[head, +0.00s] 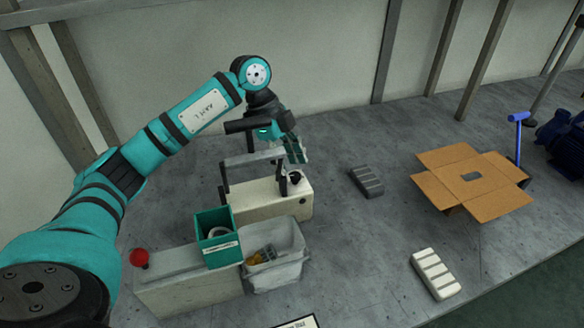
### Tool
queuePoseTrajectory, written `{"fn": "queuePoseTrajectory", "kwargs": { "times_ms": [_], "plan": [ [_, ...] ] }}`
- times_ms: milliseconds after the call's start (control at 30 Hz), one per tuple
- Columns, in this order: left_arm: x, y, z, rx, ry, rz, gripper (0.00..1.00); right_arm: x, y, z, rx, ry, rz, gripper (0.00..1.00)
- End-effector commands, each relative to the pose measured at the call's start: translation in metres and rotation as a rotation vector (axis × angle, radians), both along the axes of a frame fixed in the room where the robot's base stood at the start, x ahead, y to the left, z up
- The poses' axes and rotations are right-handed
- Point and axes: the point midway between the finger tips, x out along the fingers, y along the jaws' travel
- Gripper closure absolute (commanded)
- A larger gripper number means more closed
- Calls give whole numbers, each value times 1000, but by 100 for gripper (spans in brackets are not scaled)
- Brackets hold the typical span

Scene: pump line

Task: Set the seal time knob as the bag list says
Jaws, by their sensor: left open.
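A cream bag sealer (262,200) with a dark lever frame stands on the bench at centre left. A small dark knob (294,177) sits on its top near the right end; its pointer and markings are too small to read. My left gripper (296,156) is open, just above and behind the knob, with its fingers pointing down and apart from it as far as I can tell. A white card (298,322) with a dark edge shows only in part at the bottom edge; I cannot read it or tell whether it is the bag list. My right gripper is not in view.
In front of the sealer are a green labelled bin (217,252), a clear tub (285,272) and a long box (190,285) with a red button (139,257). A grey block (367,181), white block (435,274) and open carton (450,156) lie right. Bench between is clear.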

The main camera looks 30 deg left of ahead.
Motion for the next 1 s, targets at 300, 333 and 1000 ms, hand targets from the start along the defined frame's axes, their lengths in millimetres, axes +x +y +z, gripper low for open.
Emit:
{"fn": "queuePoseTrajectory", "kwargs": {
  "times_ms": [300, 333, 1000],
  "plan": [
    [0, -7, -17, 0, -1, 0, 49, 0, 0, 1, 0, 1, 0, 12],
    [0, -7, -18, 0, -1, 0, 49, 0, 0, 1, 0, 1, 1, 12],
    [1, -7, -17, 0, 0, -1, 100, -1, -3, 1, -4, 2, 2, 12]
  ]
}}
